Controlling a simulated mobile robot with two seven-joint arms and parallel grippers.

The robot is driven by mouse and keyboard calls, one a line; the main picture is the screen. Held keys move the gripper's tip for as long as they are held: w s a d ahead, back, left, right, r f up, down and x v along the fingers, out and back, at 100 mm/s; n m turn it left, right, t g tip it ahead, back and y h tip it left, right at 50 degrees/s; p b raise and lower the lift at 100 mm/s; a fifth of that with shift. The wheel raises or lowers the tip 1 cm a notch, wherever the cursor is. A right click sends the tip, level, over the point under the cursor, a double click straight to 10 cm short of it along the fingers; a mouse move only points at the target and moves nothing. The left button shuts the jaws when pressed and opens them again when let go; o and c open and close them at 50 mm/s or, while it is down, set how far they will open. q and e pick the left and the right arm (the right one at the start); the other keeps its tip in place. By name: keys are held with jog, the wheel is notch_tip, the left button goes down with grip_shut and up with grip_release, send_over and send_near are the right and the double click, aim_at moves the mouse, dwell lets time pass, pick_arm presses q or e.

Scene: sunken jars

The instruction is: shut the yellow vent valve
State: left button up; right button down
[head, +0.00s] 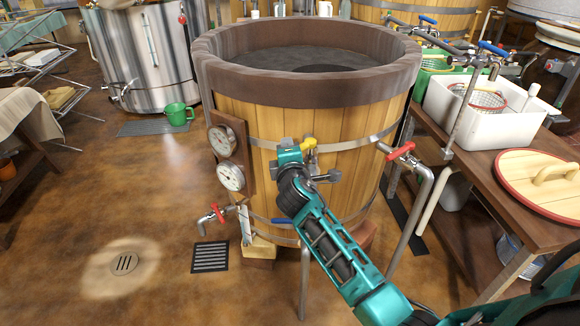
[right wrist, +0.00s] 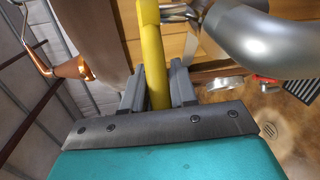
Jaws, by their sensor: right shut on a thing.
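The yellow vent valve (head: 312,158) is on the front of the wooden vat (head: 345,125), mostly hidden behind my right gripper in the head view. In the right wrist view its yellow handle (right wrist: 151,45) is a long bar running down between the two grey fingers. My right gripper (right wrist: 157,88) is shut on this handle. In the head view the teal right arm reaches up from the lower right, and the right gripper (head: 304,155) is at the valve. Whether the valve is open or shut cannot be told. My left gripper is not in view.
Two gauges (head: 231,177) are left of the valve. A red-handled valve (head: 400,151) on a pipe is to the right, and another red valve (head: 217,212) is low left. A bench with a white tub (head: 465,125) stands right. The floor at left is mostly clear.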

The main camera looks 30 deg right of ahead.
jog(key=w+m+g+h+b, duration=0.1)
jog(key=m+g+h+b, duration=0.2)
jog(key=w+d+m+g+h+b, duration=0.1)
jog(key=w+m+g+h+b, duration=0.1)
jog(key=m+b, duration=0.1)
jog(key=w+m+g+h+b, duration=0.1)
jog(key=m+g+h+b, duration=0.1)
jog(key=g+h+b, duration=0.1)
jog(key=shift+w+d+m+g+h+b, duration=0.15)
jog(key=shift+d+m+g+h+b, duration=0.2)
jog(key=shift+b, duration=0.5)
jog(key=shift+r, duration=0.1)
jog(key=c, duration=1.3)
grip_release()
jog(key=shift+d, duration=0.1)
jog(key=shift+o, duration=0.2)
